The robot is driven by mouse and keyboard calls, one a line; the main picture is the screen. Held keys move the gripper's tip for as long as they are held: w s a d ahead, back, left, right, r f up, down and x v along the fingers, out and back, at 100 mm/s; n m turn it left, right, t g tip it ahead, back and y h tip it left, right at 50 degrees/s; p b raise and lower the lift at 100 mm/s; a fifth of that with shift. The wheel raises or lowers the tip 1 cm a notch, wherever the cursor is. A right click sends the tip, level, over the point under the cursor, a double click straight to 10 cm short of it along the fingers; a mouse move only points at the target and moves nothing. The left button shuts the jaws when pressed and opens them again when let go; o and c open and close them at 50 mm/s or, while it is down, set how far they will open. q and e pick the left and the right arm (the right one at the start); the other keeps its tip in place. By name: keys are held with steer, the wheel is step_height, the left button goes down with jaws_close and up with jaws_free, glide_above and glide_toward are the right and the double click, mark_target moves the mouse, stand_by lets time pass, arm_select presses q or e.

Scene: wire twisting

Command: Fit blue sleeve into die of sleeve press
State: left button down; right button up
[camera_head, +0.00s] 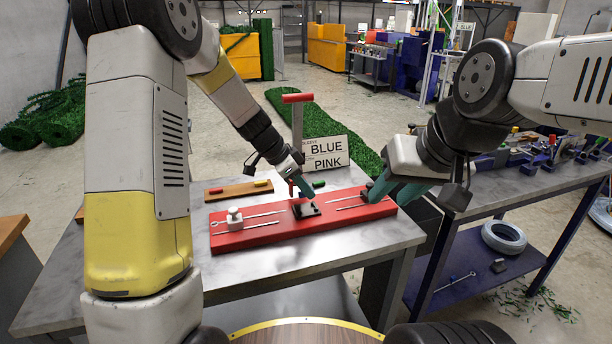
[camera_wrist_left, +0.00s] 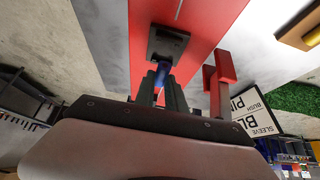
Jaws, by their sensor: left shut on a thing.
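The blue sleeve (camera_wrist_left: 163,74) is between the fingertips of my left gripper (camera_wrist_left: 160,88), beside the black die block (camera_wrist_left: 167,42) of the sleeve press. In the head view my left gripper (camera_head: 304,190) is low over the red board (camera_head: 270,232), just behind the black die block (camera_head: 305,209); the sleeve is hidden there. I cannot tell whether the sleeve touches the die. The press's red-topped lever (camera_head: 297,98) stands upright behind it. My right gripper (camera_head: 385,193) is over the board's right end, its teal fingers apart.
A white knobbed block (camera_head: 235,219) and thin metal rods lie on the board's left part. A wooden strip (camera_head: 237,191) with coloured pieces and a BLUE/PINK sign (camera_head: 325,153) stand behind. The grey table (camera_head: 250,277) is clear in front.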

mark_target(303, 197)
arm_select(q)
steer(key=shift+f, duration=1.15)
steer(key=shift+f, duration=0.85)
stand_by(0.9)
steer(key=c, duration=1.3)
jaws_free()
steer(key=shift+v, duration=3.9)
steer(key=shift+r, duration=0.1)
steer(key=s+a+r+n+t+y, duration=0.1)
steer(key=s+a+r+n, duration=0.2)
steer(key=s, duration=0.5)
steer(key=s+a+r+n+t+y, duration=0.1)
steer(key=s+a+r+n, duration=0.2)
steer(key=s+r+n, duration=0.3)
steer(key=s+a+r+n+t+y, duration=0.2)
steer(key=s+a+r+n, duration=0.2)
steer(key=s, duration=0.7)
steer(key=shift+r+n, duration=0.15)
steer(key=shift+n, duration=0.25)
